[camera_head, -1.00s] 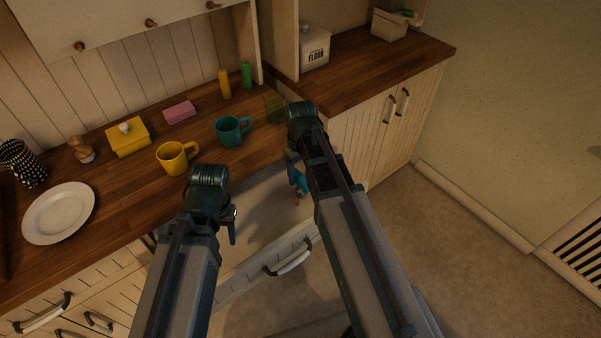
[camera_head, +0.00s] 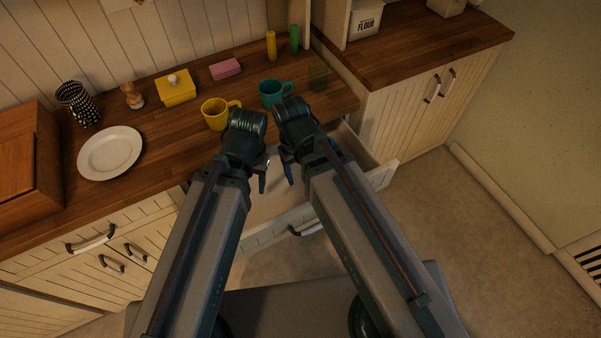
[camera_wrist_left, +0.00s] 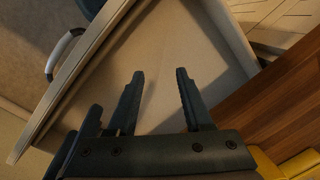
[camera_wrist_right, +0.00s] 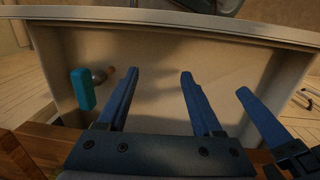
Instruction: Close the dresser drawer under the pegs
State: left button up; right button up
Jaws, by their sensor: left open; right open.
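A pale drawer stands pulled out below the wooden counter, its front panel (camera_head: 262,231) with a curved handle (camera_head: 305,229) partly behind my right arm. My left gripper (camera_head: 264,178) is open and empty over the drawer opening. My right gripper (camera_head: 290,172) is open, close beside it. The left wrist view shows the drawer's bare inside (camera_wrist_left: 165,45) between the fingers and the handle (camera_wrist_left: 64,54) at left. In the right wrist view, a turquoise item (camera_wrist_right: 83,89) with a brown end lies in the drawer. One peg (camera_head: 138,2) shows at the top edge.
On the counter (camera_head: 215,150) stand a yellow mug (camera_head: 217,113), a teal mug (camera_head: 275,92), a yellow butter dish (camera_head: 176,90), a pink block (camera_head: 226,69) and a white plate (camera_head: 110,152). A cabinet (camera_head: 415,110) stands right of the drawer. Open floor (camera_head: 440,240) lies at the right.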

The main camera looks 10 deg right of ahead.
aim_at(283, 210)
jog(key=k+j+z, duration=0.25)
jog(key=k, duration=0.25)
jog(key=k+j+z, duration=0.3)
jog(key=k, duration=0.2)
